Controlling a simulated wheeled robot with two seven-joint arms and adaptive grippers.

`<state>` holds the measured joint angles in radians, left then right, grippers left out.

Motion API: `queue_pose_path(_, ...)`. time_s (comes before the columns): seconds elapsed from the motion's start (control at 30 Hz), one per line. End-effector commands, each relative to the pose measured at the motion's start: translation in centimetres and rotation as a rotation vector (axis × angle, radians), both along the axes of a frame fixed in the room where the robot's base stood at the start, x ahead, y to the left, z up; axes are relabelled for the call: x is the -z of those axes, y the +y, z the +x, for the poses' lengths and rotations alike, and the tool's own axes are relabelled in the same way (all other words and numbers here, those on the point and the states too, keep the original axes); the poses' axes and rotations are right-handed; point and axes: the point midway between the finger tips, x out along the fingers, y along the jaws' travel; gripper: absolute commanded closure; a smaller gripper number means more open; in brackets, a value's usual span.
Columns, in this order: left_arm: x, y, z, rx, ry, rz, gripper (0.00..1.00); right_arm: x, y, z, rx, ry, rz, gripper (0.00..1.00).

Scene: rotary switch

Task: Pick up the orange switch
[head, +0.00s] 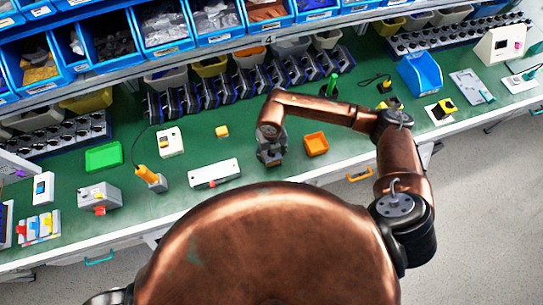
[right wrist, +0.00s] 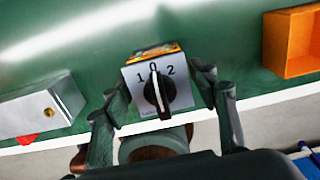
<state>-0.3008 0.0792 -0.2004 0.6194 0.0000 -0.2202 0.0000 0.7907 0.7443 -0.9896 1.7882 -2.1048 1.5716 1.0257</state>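The orange switch (right wrist: 158,83) shows in the right wrist view as a small box. It has a grey face marked 1, 0, 2, a black rotary knob with a white line upright at 0, and an orange top edge. My right gripper (right wrist: 161,82) is open, with one finger on each side of the switch; firm contact cannot be made out. In the head view my right gripper (head: 271,150) is low over the green bench near its front edge and mostly hides the switch. My left gripper is not in view.
An orange bin (head: 316,144) stands just right of the gripper. A white box (head: 214,173) lies to its left, and a small yellow block (head: 222,131) behind that. A row of dark holders (head: 230,85) runs along the back. Blue bins (head: 163,25) are above.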

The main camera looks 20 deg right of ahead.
Motion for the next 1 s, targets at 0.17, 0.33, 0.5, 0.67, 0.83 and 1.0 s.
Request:
queue_pose_path(0.17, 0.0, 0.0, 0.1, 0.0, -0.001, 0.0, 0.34, 0.0, 0.0, 0.0, 0.0, 0.0, 0.0, 0.6)
queue_pose_path(0.33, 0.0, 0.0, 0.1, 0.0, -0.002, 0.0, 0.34, 0.0, 0.0, 0.0, 0.0, 0.0, 0.0, 0.72)
queue_pose_path(0.5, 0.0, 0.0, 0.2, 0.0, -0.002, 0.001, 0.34, 0.0, 0.0, 0.0, 0.0, 0.0, 0.0, 0.84)
queue_pose_path(0.67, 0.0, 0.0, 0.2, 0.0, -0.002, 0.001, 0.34, -0.1, 0.0, 0.0, 0.0, 0.0, 0.001, 0.84)
queue_pose_path(0.83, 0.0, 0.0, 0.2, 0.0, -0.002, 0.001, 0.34, -0.3, 0.0, 0.0, 0.0, -0.001, 0.0, 0.84)
queue_pose_path(1.0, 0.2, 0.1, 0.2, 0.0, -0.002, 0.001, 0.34, -1.7, 0.0, 0.1, 0.0, -0.003, 0.001, 0.84)
